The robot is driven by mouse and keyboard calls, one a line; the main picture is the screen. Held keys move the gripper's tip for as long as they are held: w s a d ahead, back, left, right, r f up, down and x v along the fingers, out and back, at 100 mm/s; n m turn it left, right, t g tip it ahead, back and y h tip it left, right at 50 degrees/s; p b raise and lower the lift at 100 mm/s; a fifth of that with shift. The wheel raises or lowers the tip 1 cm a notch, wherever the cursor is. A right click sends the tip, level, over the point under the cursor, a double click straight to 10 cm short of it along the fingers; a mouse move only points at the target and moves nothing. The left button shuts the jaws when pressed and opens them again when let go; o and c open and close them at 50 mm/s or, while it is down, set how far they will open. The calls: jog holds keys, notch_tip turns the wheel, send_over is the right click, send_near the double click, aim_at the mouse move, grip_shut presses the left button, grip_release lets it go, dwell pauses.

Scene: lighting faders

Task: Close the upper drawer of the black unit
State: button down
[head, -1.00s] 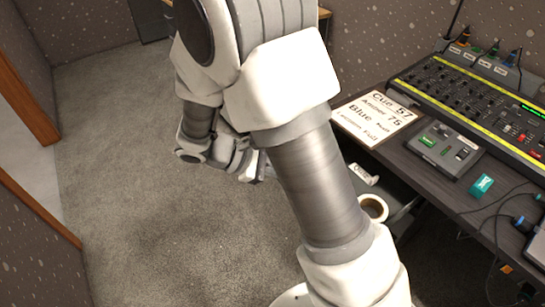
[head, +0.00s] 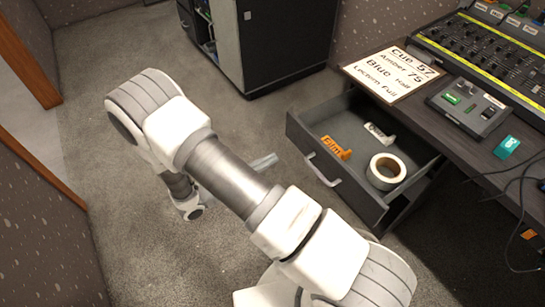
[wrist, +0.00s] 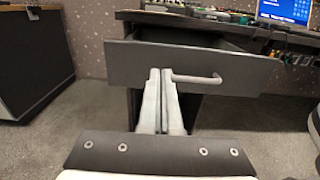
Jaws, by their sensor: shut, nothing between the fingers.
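The upper drawer (head: 350,196) of the black unit (head: 412,205) stands pulled out from under the desk in the head view. Its front, with a curved bar handle (head: 322,171), faces my arm. The wrist view shows the drawer front (wrist: 130,65) ahead, with the handle (wrist: 198,79) just right of my fingertips. My gripper (wrist: 160,72) is shut and empty, its tips overlapping the front panel in that view. I cannot tell whether they touch it. In the head view the fingers (head: 262,162) show partly behind my arm, left of the drawer front.
The drawer holds a tape roll (head: 386,171), an orange label piece (head: 336,147) and a whitish piece (head: 379,132). The desk (head: 437,135) above carries a cue sheet (head: 391,75) and a fader console (head: 480,50). A dark cabinet (head: 285,45) stands behind. Carpet is clear at left.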

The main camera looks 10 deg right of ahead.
aim_at(311, 137)
jog(key=b+x, duration=0.2)
jog(key=x, duration=0.9)
jog(key=shift+w+d, duration=0.1)
jog(key=shift+d, duration=0.25)
jog(key=shift+d, duration=0.1)
jog(key=x, duration=2.8)
jog(key=shift+f+b, duration=0.15)
jog(key=shift+b, duration=0.2)
jog(key=shift+w+d, duration=0.2)
jog(key=shift+d, duration=0.4)
jog(key=shift+w+d, duration=0.1)
jog(key=shift+d, duration=0.1)
jog(key=shift+r, duration=0.3)
